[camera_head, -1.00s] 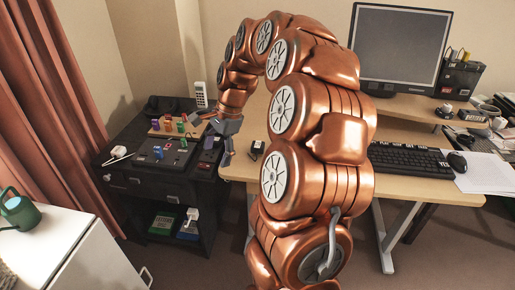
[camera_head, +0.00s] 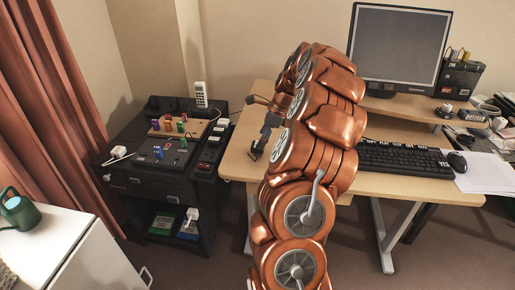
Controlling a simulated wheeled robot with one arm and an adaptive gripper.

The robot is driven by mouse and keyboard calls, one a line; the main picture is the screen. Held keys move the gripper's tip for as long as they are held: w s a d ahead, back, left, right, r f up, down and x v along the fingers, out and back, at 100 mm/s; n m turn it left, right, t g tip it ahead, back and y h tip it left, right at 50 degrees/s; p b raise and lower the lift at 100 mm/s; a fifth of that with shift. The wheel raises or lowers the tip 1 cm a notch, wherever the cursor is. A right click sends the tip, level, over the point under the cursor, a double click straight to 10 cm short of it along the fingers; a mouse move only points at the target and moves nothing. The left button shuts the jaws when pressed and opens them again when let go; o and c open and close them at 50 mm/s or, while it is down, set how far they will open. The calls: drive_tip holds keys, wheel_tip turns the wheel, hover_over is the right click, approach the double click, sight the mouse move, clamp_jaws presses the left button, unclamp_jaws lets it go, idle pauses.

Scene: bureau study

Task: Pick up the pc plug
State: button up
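My gripper (camera_head: 257,148) is at the left part of the wooden desk (camera_head: 240,162), its grey fingers pointing down close to the desktop. It is small and partly behind my copper arm, so whether it is open or shut does not show. A small dark item that lay on the desk there is now covered by the gripper; I cannot tell if it is the pc plug or if the fingers touch it. A white plug-like piece with a cord (camera_head: 118,152) lies on the left of the black cabinet (camera_head: 125,180).
The cabinet top also holds a wooden board (camera_head: 190,127) with coloured pieces, a dark panel (camera_head: 165,152) and a white phone (camera_head: 201,94). A monitor (camera_head: 398,50), keyboard (camera_head: 405,160) and mouse (camera_head: 457,162) stand on the desk. The desk's front left is bare.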

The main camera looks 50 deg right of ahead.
sight(254, 150)
drive_tip(key=x, duration=0.4)
drive_tip(key=shift+a+f, duration=0.15)
drive_tip(key=shift+f, duration=0.15)
drive_tip(key=c, duration=1.2)
